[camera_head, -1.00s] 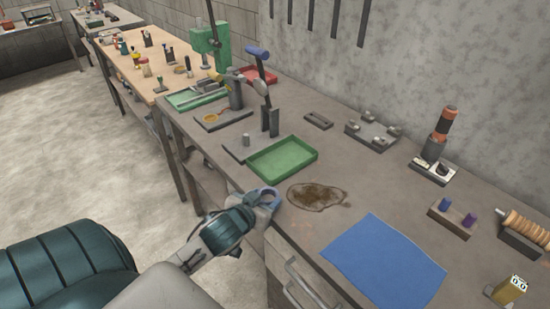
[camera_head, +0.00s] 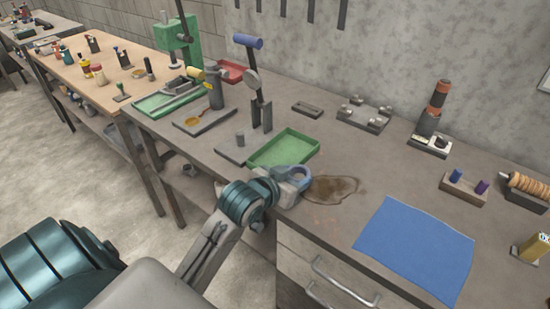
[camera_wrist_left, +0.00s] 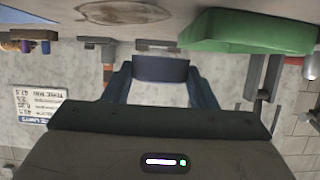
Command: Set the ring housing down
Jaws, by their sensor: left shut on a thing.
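My left gripper (camera_head: 293,185) is at the front edge of the workbench, just in front of the green tray. It is shut on a small blue-grey ring, which I take to be the ring housing (camera_head: 297,171). In the left wrist view, which is upside down, the dark fingers (camera_wrist_left: 162,92) stand either side of a dark blue-grey piece (camera_wrist_left: 162,68). Most of the ring is hidden there. I cannot tell whether the ring touches the bench. My right gripper is not in view.
The green tray (camera_head: 262,162) lies behind the gripper. A brown stain (camera_head: 332,188) is right of it. A blue mat (camera_head: 415,250) lies flat and empty further right. Tool stands and a two-peg block (camera_head: 463,188) line the back. Drawers (camera_head: 325,268) are below the front edge.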

